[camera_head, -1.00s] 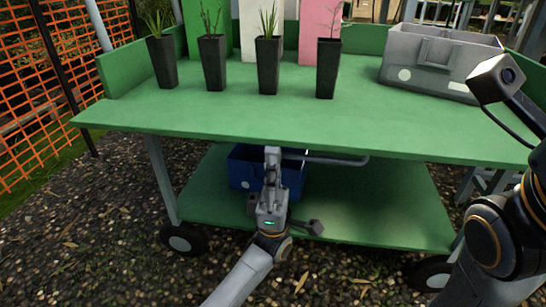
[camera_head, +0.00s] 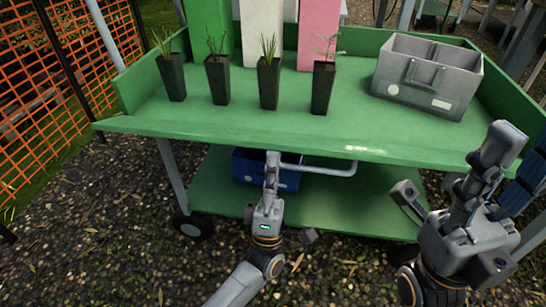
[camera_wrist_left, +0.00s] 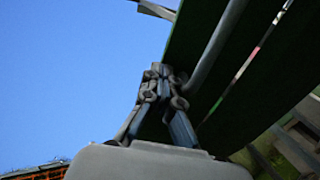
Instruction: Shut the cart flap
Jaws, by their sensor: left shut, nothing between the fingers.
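The cart flap (camera_head: 210,127) is the green front strip of the cart's top; it sticks out level beyond the side walls, with a pale grey bar handle (camera_head: 335,170) at its front edge. My left gripper (camera_head: 272,158) is shut and empty, upright at the left end of the handle, at the flap's front edge. In the left wrist view its shut fingers (camera_wrist_left: 160,70) are close to the flap's dark underside and the grey bar (camera_wrist_left: 215,50); I cannot tell whether they touch. My right gripper (camera_head: 500,145) is raised near the flap's right end; its fingers are unclear.
On the cart top stand several dark plant pots (camera_head: 268,82), tall coloured boxes (camera_head: 262,30) and a grey crate (camera_head: 430,85). A blue crate (camera_head: 245,168) sits on the green lower shelf (camera_head: 350,205). An orange mesh fence (camera_head: 35,110) is at left. Gravel ground lies in front.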

